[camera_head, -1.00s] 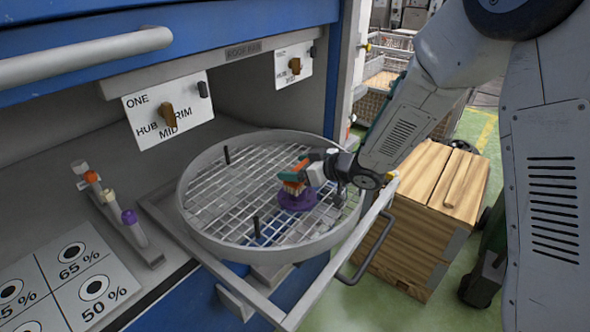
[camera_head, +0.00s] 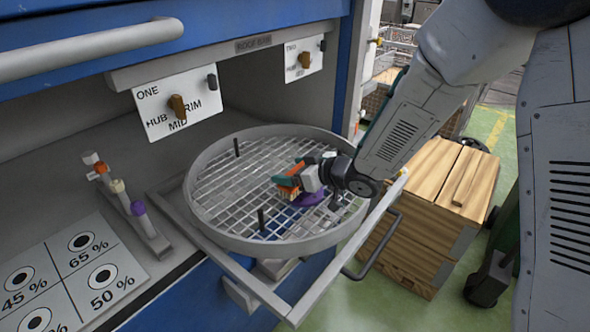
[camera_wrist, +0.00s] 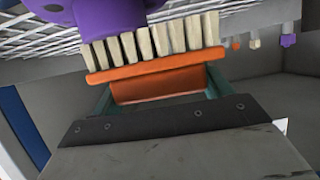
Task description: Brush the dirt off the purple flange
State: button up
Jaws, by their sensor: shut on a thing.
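The purple flange (camera_head: 312,198) lies on the wire grid of the round turntable (camera_head: 198,205), right of its middle. In the wrist view the flange (camera_wrist: 105,18) fills the top left, right behind the bristles. My gripper (camera_head: 298,180) is shut on an orange brush (camera_wrist: 160,72) with pale bristles. The brush (camera_head: 287,190) is over the left side of the flange in the head view. The bristles reach the flange's edge in the wrist view; I cannot tell if they touch. Dirt on the flange is too small or hidden to make out.
Two dark pegs (camera_head: 261,218) stand up from the grid. A frame with a handle (camera_head: 375,255) surrounds the turntable. A rack with coloured knobs (camera_head: 138,212) and a percentage card (camera_head: 75,265) are at left. A wooden crate (camera_head: 425,215) stands at right.

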jog(key=shift+r, duration=4.05)
